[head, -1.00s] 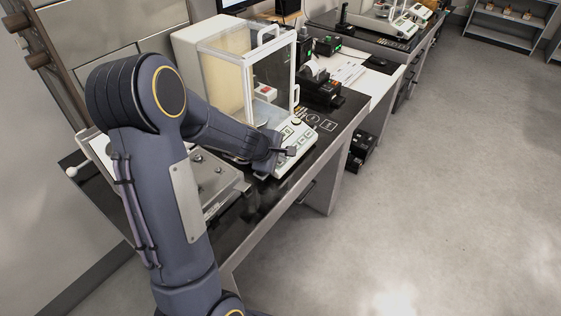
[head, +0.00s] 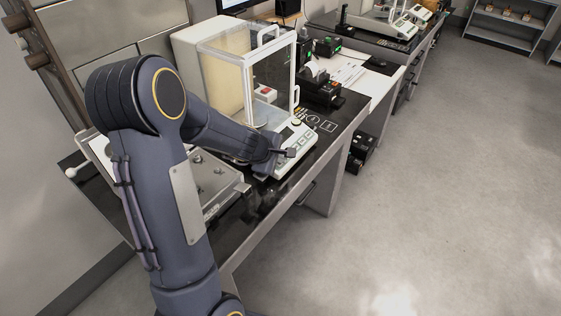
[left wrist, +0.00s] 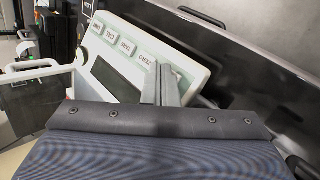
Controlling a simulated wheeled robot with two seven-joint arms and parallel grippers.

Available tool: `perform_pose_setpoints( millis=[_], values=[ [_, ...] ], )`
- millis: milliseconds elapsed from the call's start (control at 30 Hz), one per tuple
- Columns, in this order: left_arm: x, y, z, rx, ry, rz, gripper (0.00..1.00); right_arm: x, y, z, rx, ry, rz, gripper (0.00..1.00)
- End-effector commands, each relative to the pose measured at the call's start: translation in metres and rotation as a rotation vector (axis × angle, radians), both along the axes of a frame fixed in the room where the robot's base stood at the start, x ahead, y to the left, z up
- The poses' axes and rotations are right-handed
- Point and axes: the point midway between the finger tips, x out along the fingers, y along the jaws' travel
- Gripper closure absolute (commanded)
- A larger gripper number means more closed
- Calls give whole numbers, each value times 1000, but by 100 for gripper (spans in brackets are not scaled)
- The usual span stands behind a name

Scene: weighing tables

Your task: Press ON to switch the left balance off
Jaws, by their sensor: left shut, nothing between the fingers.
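The left balance (head: 187,48) stands on the dark table, with a glass draft shield (head: 228,80) and a pale control panel (head: 303,133) in front. In the left wrist view, the panel (left wrist: 185,66) shows a row of labelled buttons (left wrist: 126,46) and a dark display (left wrist: 113,78). My left gripper (head: 290,152) is shut and empty at the panel's front edge. In the left wrist view its fingertips (left wrist: 162,68) are over the panel, beside the end button (left wrist: 147,61). I cannot tell whether they touch it. My right gripper is out of view.
A small black printer (head: 320,88) stands beyond the balance, near papers (head: 350,72). A metal tray-like unit (head: 212,180) lies beside my left arm. More balances (head: 402,28) stand on the far table. The floor to the right is clear.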

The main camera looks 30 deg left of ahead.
Motion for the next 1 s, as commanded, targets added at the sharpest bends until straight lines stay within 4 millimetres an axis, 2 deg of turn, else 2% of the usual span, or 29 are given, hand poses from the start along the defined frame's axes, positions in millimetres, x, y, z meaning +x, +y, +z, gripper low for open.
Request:
perform_pose_setpoints(
  millis=[167, 567, 1000],
  values=[
    [0, -4, 11, -1, 0, -1, 100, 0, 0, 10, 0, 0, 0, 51],
    [0, -5, 13, 0, 0, -1, 100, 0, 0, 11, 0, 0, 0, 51],
    [-1, -18, 52, 1, -1, -2, 100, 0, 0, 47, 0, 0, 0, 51]
  ],
)
